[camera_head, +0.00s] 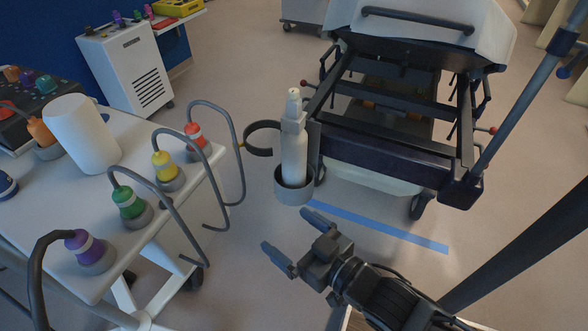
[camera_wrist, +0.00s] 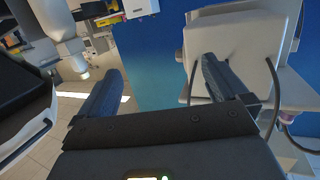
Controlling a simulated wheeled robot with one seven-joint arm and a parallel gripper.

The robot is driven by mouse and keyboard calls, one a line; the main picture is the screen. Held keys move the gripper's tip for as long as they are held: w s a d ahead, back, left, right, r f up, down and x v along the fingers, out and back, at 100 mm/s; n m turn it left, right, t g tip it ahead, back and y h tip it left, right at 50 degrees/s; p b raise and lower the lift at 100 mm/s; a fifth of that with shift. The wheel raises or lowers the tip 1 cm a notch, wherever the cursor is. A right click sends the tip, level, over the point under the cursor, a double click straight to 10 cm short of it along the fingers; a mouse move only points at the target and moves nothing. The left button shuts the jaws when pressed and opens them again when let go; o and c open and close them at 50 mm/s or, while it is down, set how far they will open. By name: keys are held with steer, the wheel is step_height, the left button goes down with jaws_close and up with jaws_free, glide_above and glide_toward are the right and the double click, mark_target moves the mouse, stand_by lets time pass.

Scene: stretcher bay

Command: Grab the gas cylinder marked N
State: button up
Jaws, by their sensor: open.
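A white gas cylinder (camera_head: 294,156) with a pale valve top stands upright in a grey cup-shaped holder (camera_head: 293,190) at the stretcher's near left corner. No letter N can be read on it. An open dark ring clamp (camera_head: 259,139) sticks out to the left beside it. My gripper (camera_head: 288,232) is open and empty, lower in the head view than the holder and apart from it. In the wrist view my two dark fingers (camera_wrist: 160,78) are spread with nothing between them. A white shape at the upper left there cannot be surely identified.
The stretcher (camera_head: 400,165) stands behind and right of the cylinder. A white table (camera_head: 50,215) at left carries several coloured-collar plugs with looping grey hoses (camera_head: 241,165) reaching toward the cylinder. A blue strip (camera_head: 385,230) marks open floor. A white cabinet (camera_head: 125,65) stands farther back.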

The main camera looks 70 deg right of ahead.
steer(key=w+d+f+m+g+h+b, duration=0.1)
steer(key=w+d+f+h+b, duration=0.1)
steer(key=w+d+f, duration=0.3)
steer(key=w+d+f+m+h+b, duration=0.1)
steer(key=w+d+f+b, duration=0.1)
steer(key=d, duration=0.5)
steer(key=m+g+h+b, duration=0.2)
steer(key=m+h+b, duration=0.1)
steer(key=h, duration=0.1)
glide_toward(295, 141)
steer(key=w+d, duration=0.1)
steer(key=w+d+f, duration=0.1)
steer(key=d, duration=0.1)
steer(key=w+d+f, duration=0.1)
steer(key=shift+w+d, duration=0.25)
steer(key=b+x, duration=0.1)
steer(key=x, duration=0.5)
steer(key=shift+d+f, duration=0.15)
steer(key=shift+d, duration=0.3)
steer(key=shift+w+d, duration=0.35)
steer(key=shift+w, duration=0.1)
steer(key=shift+c, duration=0.4)
steer(key=c, duration=1.6)
steer(key=shift+r, duration=0.35)
steer(key=shift+c, duration=0.2)
